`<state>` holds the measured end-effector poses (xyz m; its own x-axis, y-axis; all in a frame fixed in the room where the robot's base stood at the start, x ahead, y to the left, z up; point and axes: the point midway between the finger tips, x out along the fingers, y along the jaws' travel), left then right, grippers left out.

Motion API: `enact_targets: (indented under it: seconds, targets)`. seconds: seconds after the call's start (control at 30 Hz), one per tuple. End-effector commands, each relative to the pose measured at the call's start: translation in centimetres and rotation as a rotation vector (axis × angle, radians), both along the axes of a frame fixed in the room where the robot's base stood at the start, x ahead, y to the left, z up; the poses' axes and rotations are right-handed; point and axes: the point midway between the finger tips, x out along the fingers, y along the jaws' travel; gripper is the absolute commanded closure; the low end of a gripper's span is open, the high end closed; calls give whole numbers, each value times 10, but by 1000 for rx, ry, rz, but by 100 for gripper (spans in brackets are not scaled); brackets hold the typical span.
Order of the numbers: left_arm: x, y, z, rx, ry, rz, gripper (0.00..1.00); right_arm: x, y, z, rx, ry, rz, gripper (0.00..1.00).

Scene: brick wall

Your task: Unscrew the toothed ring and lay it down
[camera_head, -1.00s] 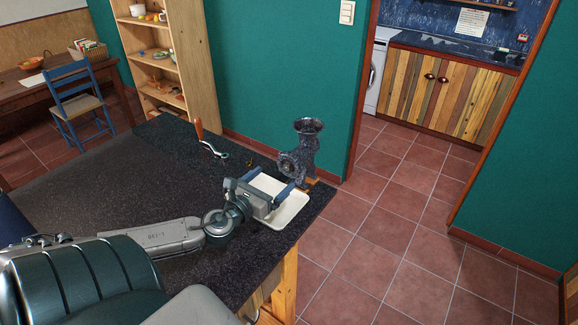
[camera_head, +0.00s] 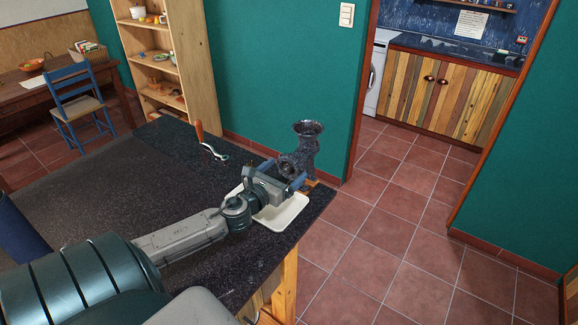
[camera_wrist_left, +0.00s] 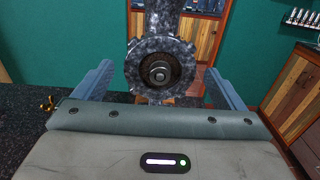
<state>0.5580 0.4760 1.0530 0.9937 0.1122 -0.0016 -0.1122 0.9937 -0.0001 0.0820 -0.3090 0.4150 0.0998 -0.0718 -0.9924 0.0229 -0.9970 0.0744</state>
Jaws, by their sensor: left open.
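A dark speckled meat grinder (camera_head: 306,145) stands at the far corner of the dark worktop. Its toothed ring (camera_wrist_left: 135,69) sits on the front of the grinder, around a dark opening with a round stud in the middle, in the left wrist view. My left gripper (camera_head: 284,173) is open, its blue fingers pointing at the ring. In the left wrist view its two fingers (camera_wrist_left: 160,80) are spread to either side of the ring, with gaps, not visibly touching it. My right gripper is not in view.
A cream tray (camera_head: 284,217) lies below my left gripper, partly hidden by it. A crank with a wooden handle (camera_head: 200,131) lies left of the grinder.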

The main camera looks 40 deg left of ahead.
Motion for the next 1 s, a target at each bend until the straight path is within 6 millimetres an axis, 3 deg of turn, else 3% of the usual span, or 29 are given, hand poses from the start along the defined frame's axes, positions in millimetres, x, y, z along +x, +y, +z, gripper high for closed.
enact_targets:
  seconds: [0.2,0.8,0.83,1.0]
  targets:
    - [9,0,1,-1,-1,-1,8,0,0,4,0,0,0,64]
    - [10,2,-1,-1,-1,-2,8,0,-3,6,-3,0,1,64]
    - [10,2,-1,-1,-1,-2,10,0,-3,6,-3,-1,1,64]
    - [10,2,-1,-1,-1,-2,44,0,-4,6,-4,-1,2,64]
